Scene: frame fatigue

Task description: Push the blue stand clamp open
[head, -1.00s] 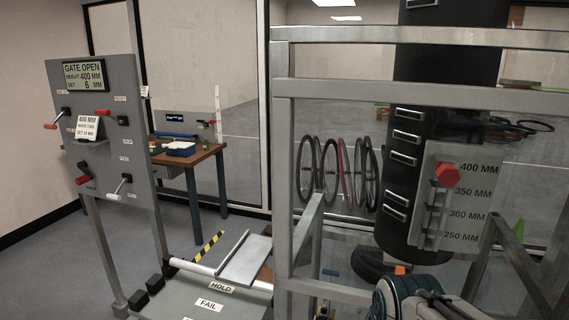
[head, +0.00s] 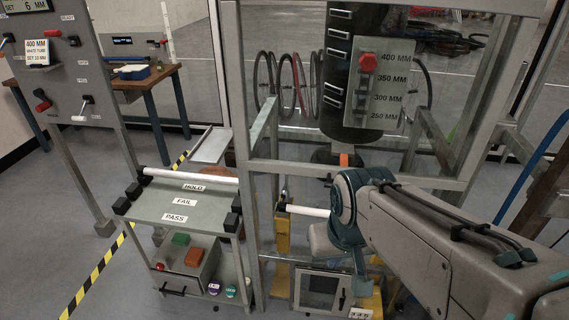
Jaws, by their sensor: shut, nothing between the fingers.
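I cannot make out a blue stand clamp for certain in the head view. A white tube (head: 307,211) lies level on a yellow stand (head: 283,238) inside the metal frame. Its right end is hidden behind my arm, and so is whatever stands there. My arm reaches in from the lower right and bends down in front of the frame. My gripper does not show; the arm's end is hidden or too unclear to tell.
Metal frame posts (head: 233,90) and a crossbar stand close around the tube. A display box (head: 320,289) sits low in front. A cart (head: 187,202) with HOLD, FAIL and PASS labels is left. A blue pole (head: 534,166) leans at right. Floor is clear at lower left.

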